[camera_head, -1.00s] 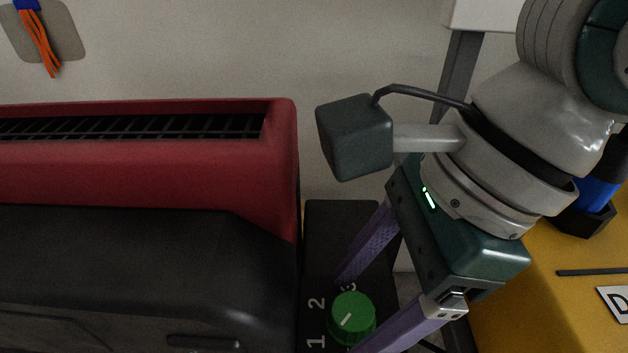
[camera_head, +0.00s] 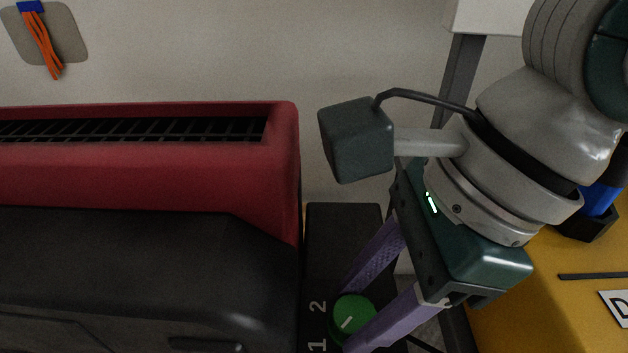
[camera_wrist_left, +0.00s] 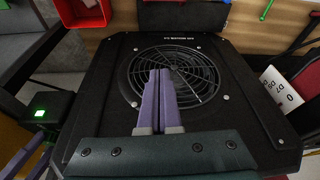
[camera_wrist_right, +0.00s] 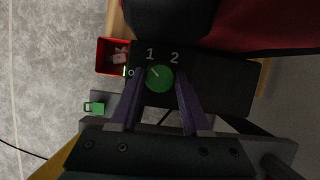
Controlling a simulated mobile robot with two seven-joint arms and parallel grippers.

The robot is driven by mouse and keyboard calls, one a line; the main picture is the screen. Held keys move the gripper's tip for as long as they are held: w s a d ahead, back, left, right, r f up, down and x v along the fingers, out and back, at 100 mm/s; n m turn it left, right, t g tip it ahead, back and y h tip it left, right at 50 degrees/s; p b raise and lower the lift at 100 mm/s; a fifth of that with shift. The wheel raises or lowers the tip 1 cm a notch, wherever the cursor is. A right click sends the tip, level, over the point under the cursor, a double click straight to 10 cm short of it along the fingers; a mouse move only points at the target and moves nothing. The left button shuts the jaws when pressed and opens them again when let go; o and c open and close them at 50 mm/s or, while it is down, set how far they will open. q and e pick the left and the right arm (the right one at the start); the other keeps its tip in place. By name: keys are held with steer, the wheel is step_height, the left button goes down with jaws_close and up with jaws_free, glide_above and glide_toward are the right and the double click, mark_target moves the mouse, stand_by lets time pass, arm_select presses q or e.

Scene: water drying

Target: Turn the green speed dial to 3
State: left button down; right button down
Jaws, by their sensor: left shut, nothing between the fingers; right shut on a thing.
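The green dial (camera_head: 353,315) sits on a black panel (camera_head: 340,235) at the bottom of the head view. The right wrist view also shows the dial (camera_wrist_right: 160,79), with its white mark pointing up-left, between the 0 and the 1. The numbers 1 and 2 are readable; the 3 is hidden. My right gripper (camera_head: 347,320) has its purple fingers shut on the dial, one on each side. My left gripper (camera_wrist_left: 160,72) is shut and empty in front of a round black fan grille (camera_wrist_left: 175,75); it is out of the head view.
A red and black machine (camera_head: 200,165) stands left of the panel. A yellow surface (camera_head: 545,290) with a blue item (camera_head: 601,199) in a black holder lies right. A red bin (camera_wrist_right: 112,57) sits beside the panel in the right wrist view.

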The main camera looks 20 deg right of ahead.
steer(key=m+t, duration=0.1)
steer(key=m, duration=0.2)
steer(key=shift+s, duration=0.15)
steer(key=m+t+h, duration=0.1)
steer(key=m, duration=0.3)
steer(key=shift+a, duration=0.15)
steer(key=m+t+h, duration=0.1)
steer(key=m, duration=0.1)
steer(key=shift+m, duration=0.3)
steer(key=shift+s+a+m+h, duration=0.1)
steer(key=shift+m+h, duration=0.4)
steer(key=shift+m, duration=0.6)
steer(key=shift+c, duration=1.8)
jaws_free()
